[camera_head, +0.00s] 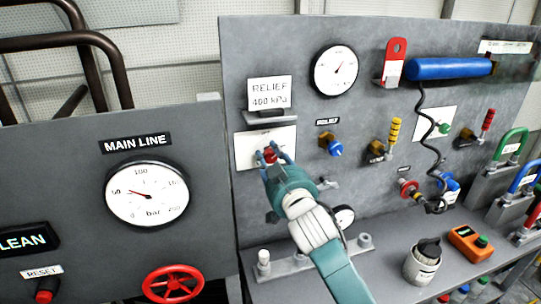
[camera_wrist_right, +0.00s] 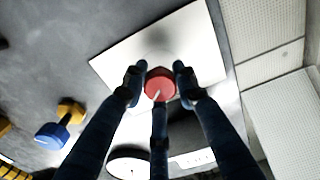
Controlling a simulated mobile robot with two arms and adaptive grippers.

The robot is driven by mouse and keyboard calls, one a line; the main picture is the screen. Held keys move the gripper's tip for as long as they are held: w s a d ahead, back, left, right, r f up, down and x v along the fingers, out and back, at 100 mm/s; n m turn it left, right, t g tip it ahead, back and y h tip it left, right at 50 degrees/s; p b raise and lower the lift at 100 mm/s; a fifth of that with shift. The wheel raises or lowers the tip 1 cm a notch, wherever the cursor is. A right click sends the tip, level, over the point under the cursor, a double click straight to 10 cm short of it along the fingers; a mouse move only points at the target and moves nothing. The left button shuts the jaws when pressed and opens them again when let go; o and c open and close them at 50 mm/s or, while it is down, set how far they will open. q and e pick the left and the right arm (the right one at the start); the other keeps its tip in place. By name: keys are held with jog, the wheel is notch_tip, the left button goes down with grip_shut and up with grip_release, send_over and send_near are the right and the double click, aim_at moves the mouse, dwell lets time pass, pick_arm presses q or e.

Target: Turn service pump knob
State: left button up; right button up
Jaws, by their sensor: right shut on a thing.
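A red round knob (camera_head: 271,155) sits on a white plate (camera_head: 247,150) on the grey panel, under the sign reading RELIEF 400 kPa. My right gripper (camera_head: 272,154) reaches up to it from below right and is shut on the knob. In the right wrist view, the gripper's fingers (camera_wrist_right: 159,72) stand on both sides of the red knob (camera_wrist_right: 161,86), with a third finger below it. The knob face carries a light pointer mark. My left gripper is in neither view.
A blue and yellow relief valve (camera_head: 332,145) and a yellow-handled lever (camera_head: 393,130) are to the right. A gauge (camera_head: 336,71) is above. A red handwheel (camera_head: 172,284) is lower left. A grey canister (camera_head: 421,265) and an orange box (camera_head: 468,241) stand on the shelf at right.

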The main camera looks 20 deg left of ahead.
jog(key=n, duration=0.5)
jog(key=shift+r+n+p, duration=0.3)
jog(key=shift+r+p, duration=0.05)
jog(key=shift+p, duration=0.05)
jog(key=n+p, duration=0.1)
jog(key=n, duration=0.4)
jog(key=shift+a+f, duration=0.1)
jog(key=shift+n, duration=0.3)
jog(key=o, duration=1.2)
jog(key=shift+c, duration=0.2)
jog(key=shift+s+f, duration=0.1)
jog(key=shift+f, duration=0.05)
jog(key=shift+s+d+f, duration=0.1)
jog(key=shift+s+d, duration=0.1)
jog(key=v, duration=1.1)
jog(key=shift+s, duration=0.2)
